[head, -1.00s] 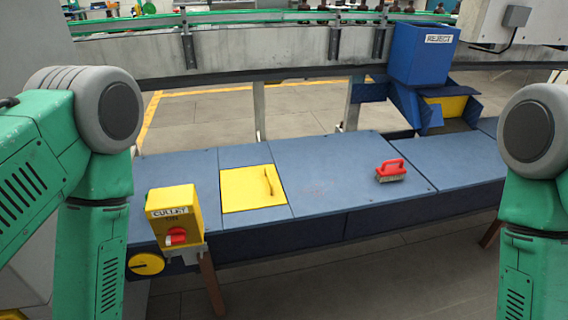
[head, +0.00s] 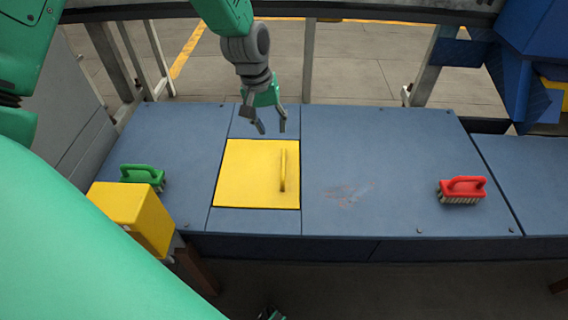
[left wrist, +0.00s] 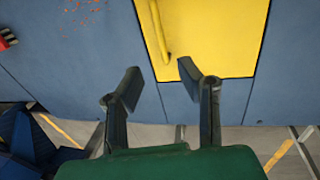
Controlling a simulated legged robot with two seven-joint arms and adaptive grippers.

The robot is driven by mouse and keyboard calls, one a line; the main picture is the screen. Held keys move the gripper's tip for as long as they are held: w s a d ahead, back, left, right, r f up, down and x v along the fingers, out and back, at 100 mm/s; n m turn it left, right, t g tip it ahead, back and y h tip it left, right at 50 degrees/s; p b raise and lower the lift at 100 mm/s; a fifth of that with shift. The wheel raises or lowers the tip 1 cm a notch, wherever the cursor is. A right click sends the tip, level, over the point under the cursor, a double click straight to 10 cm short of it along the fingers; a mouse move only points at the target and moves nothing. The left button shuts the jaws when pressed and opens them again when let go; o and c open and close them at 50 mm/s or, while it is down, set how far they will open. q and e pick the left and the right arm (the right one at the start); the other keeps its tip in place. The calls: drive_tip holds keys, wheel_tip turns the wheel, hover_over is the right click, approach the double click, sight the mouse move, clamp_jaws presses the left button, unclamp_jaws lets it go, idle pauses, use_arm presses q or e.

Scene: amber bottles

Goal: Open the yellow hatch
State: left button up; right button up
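The yellow hatch (head: 245,175) lies flat and closed in the blue bench top, with a yellow bar handle (head: 283,170) on its right part. My left gripper (head: 271,127) hangs just beyond the hatch's far edge, fingers pointing down, open and empty. In the left wrist view the hatch (left wrist: 215,35) is at the upper right. The handle (left wrist: 158,30) ends near the gap between my open fingertips (left wrist: 160,84), apart from them. I cannot make out my right gripper; a small dark and green piece shows at the bottom edge of the head view.
A red brush (head: 462,188) stands on the blue bench top (head: 385,150) to the right. A green brush (head: 142,175) is left of the hatch, behind a yellow box (head: 135,215). Blue chute parts (head: 525,60) rise at the far right.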

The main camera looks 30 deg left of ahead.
sight(283, 163)
use_arm(q)
drive_tip(key=f+b, duration=0.1)
drive_tip(key=f, duration=0.3)
drive_tip(key=w+d+f+b, duration=0.1)
drive_tip(key=f+b, duration=0.1)
drive_tip(key=f, duration=0.2)
drive_tip(key=d+f+b, duration=0.1)
drive_tip(key=f, duration=0.3)
drive_tip(key=shift+w+f, duration=0.2)
drive_tip(key=shift+d+f+b, duration=0.2)
drive_tip(key=shift+f+b, duration=0.15)
drive_tip(key=shift+f, duration=0.05)
drive_tip(key=shift+a, duration=0.1)
clamp_jaws()
